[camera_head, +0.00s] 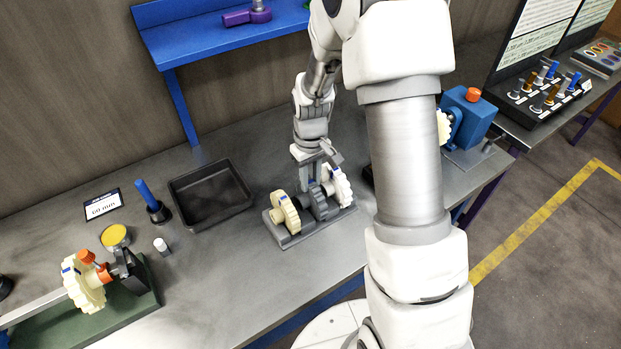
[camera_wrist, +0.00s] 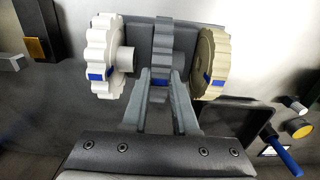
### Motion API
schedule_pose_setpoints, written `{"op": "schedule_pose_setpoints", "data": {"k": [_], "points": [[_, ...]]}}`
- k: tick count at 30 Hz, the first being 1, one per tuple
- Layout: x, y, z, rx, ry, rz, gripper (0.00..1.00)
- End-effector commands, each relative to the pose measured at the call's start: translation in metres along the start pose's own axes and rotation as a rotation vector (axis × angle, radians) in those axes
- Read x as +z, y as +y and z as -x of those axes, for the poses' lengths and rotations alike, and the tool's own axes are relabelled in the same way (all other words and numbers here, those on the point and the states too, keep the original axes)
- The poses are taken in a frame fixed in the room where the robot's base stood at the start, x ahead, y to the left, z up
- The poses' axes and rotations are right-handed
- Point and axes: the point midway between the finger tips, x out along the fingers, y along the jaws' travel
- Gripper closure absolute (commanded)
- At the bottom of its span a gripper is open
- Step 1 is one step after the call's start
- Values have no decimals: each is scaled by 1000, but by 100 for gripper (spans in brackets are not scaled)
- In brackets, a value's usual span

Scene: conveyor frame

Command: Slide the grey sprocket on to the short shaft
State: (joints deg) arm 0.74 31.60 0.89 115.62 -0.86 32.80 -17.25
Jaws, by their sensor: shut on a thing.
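The grey sprocket (camera_head: 318,202) stands upright in the middle of a grey rack (camera_head: 290,240), between a cream sprocket (camera_head: 285,213) and a white sprocket (camera_head: 340,186). My gripper (camera_head: 316,180) reaches down to it from above and is shut on it. In the wrist view, the two fingers (camera_wrist: 161,88) lie on either side of the grey sprocket (camera_wrist: 162,40), near a blue mark on its rim. The white sprocket (camera_wrist: 103,55) and cream sprocket (camera_wrist: 211,65) are close on each side. I cannot tell which shaft is the short one.
A green base (camera_head: 135,310) with a cream sprocket and orange parts is at left. A black tray (camera_head: 212,218) lies behind the rack. A blue housing (camera_head: 468,118) is at right, partly hidden by my arm. A blue-handled tool (camera_head: 152,200) stands left of the tray.

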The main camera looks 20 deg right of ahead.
Motion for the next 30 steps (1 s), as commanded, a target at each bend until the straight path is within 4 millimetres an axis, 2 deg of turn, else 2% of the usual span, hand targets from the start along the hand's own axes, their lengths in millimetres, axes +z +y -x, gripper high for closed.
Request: {"op": "schedule_pose_setpoints", "data": {"k": [8, 21, 30], "points": [[-1, 0, 10, 1, 2, 0, 100], [-1, 0, 54, 1, 2, 0, 100], [0, 0, 56, 0, 1, 0, 100]]}}
